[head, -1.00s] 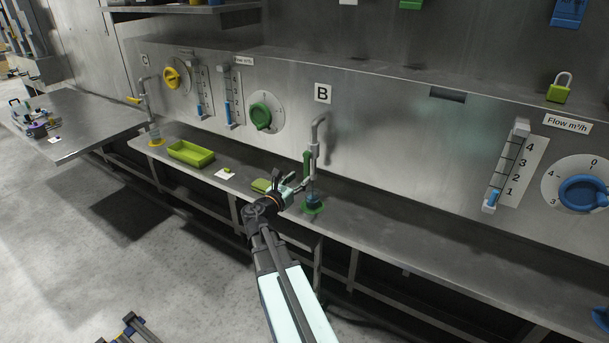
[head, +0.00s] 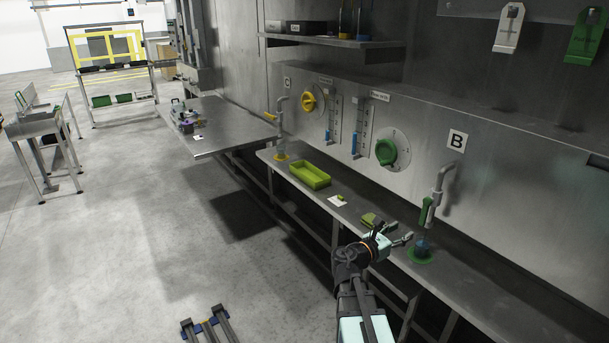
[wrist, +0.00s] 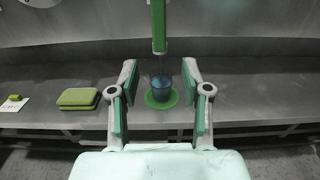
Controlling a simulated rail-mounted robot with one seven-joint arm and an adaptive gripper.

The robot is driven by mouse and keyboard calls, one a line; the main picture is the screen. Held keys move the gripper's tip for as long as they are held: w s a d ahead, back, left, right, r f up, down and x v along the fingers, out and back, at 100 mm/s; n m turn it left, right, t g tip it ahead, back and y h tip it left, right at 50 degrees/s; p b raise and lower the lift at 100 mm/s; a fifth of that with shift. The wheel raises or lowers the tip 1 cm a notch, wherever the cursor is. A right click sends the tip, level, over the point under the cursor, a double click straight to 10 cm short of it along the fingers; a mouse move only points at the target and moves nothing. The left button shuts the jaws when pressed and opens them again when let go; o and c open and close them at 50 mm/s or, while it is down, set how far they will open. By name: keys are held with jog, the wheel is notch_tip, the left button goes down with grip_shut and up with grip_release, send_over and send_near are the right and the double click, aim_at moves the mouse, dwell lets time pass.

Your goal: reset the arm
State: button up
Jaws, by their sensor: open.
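My gripper (head: 396,237) is open and empty in the head view, just in front of the ledge near tap B (head: 436,197). In the wrist view the two fingers of my gripper (wrist: 161,100) stand wide apart. The fingers do not appear to touch the cup.
A green sponge (wrist: 78,98) lies on the ledge, left of my gripper. Farther left are a small item on a white card (head: 338,201) and a green tray (head: 310,175). The washer panel with dials rises behind the ledge. The floor (head: 240,270) at left is largely open.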

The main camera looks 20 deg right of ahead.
jog(key=s+a+f+m+g+y, duration=0.2)
jog(key=s+a+f+m+y, duration=0.3)
jog(key=f, duration=0.6)
jog(key=s+a+f+m+g+y+b, duration=0.1)
jog(key=s+a+f+m+y, duration=0.15)
jog(key=a+f+m, duration=0.6)
jog(key=s+a+f+m+g+y, duration=0.1)
jog(key=s+f+m+g+y, duration=0.2)
jog(key=f, duration=1.1)
jog(key=s+a+f+m+g+y+b, duration=0.1)
jog(key=s+a+f+m+g+y, duration=0.1)
jog(key=s+a+f, duration=0.8)
jog(key=s+a+f+m+g+y+b, duration=0.2)
jog(key=s+a+f+y, duration=0.3)
jog(key=s+a+f, duration=0.5)
jog(key=s+a+g, duration=0.1)
jog(key=s+a, duration=0.1)
jog(key=s, duration=0.5)
jog(key=shift+s, duration=0.2)
